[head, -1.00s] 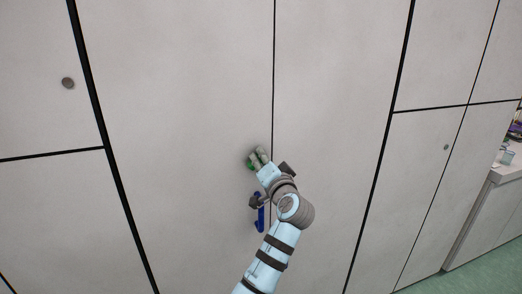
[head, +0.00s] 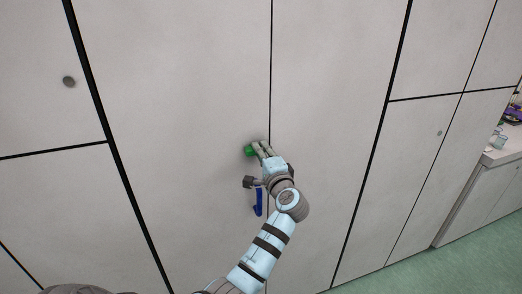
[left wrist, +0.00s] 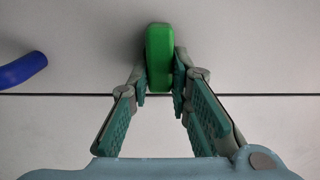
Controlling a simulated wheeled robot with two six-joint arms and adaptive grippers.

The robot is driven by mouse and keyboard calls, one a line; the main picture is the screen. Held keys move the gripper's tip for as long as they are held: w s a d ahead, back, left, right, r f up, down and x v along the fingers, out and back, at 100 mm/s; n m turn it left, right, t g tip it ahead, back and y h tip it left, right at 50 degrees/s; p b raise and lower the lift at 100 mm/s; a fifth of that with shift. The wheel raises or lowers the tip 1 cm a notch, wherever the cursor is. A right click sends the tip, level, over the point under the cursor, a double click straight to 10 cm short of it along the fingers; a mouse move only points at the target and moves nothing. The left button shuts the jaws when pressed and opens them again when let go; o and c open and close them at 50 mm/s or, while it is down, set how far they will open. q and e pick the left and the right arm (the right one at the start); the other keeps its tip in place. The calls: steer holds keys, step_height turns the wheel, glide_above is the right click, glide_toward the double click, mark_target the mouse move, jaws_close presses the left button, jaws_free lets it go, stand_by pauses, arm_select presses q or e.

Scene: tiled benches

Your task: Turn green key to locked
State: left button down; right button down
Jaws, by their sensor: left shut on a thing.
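The green key (head: 249,150) is on the pale cabinet door (head: 180,110), just left of the vertical seam between two tall doors. The fingers cover part of the key in the head view. My right gripper is not seen.
A blue handle (head: 258,203) is on the door below the key, partly behind my wrist; it also shows in the left wrist view (left wrist: 22,71). A round grey knob (head: 69,81) is on the left door. A counter (head: 496,156) stands at far right.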

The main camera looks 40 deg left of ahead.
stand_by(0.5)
arm_select(q)
steer(key=c, duration=1.5)
jaws_free()
steer(key=v, duration=0.7)
steer(key=shift+s+d, duration=0.15)
steer(key=shift+d, duration=0.2)
steer(key=shift+a, duration=0.15)
